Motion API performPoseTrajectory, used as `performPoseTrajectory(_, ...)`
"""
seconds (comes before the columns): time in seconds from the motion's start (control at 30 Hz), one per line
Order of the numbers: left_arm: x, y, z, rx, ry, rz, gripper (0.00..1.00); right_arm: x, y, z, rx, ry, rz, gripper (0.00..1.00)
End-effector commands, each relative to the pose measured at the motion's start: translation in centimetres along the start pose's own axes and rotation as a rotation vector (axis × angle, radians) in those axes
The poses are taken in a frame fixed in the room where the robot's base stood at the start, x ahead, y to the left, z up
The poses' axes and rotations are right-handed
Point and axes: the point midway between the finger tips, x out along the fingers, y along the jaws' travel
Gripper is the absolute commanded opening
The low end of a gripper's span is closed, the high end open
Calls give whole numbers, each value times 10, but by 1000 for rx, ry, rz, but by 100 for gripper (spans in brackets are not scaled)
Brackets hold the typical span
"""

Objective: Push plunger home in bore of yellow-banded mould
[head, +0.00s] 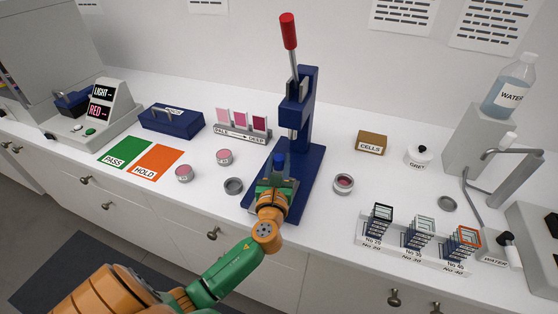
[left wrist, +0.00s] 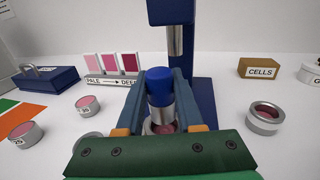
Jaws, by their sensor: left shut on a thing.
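My left gripper (head: 279,170) is shut on the plunger, over the base of the blue press (head: 308,160). The plunger has a blue cap (head: 280,159) and a silver stem; in the left wrist view it (left wrist: 160,86) stands upright between the two fingers. Something round and pinkish (left wrist: 163,129) shows just below the stem, mostly hidden by my gripper. I cannot tell how deep the plunger sits in it. No yellow band shows, so I cannot identify the yellow-banded mould. My right gripper is not in view.
The press ram (left wrist: 175,40) hangs behind the plunger; its red-handled lever (head: 289,32) is raised. Pink-filled tins (head: 184,173) and a grey ring (head: 233,186) lie to the left. Another pink-filled tin (head: 344,183) is to the right. A sieve rack (head: 415,248) stands at front right.

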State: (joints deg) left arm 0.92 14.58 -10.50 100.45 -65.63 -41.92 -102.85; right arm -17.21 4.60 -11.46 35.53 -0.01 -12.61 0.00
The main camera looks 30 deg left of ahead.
Motion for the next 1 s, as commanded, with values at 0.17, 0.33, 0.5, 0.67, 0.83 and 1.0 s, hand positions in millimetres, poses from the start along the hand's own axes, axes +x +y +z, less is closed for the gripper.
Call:
performPoseTrajectory(0.17, 0, 0, -1, 0, -1, 0, 0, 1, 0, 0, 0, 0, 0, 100)
performPoseTrajectory(0.33, 0, 0, -5, 0, -1, 0, 0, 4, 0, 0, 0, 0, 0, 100)
performPoseTrajectory(0.5, 0, 0, -9, 0, -1, 0, 0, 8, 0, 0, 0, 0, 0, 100)
performPoseTrajectory(0.67, 0, 0, -13, 1, -1, 0, 0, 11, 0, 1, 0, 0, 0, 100)
performPoseTrajectory(0.83, 0, 0, -16, 1, 0, 0, 0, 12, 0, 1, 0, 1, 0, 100)
performPoseTrajectory(1.0, 0, 0, -10, 1, 0, 0, 0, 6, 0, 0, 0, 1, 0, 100)
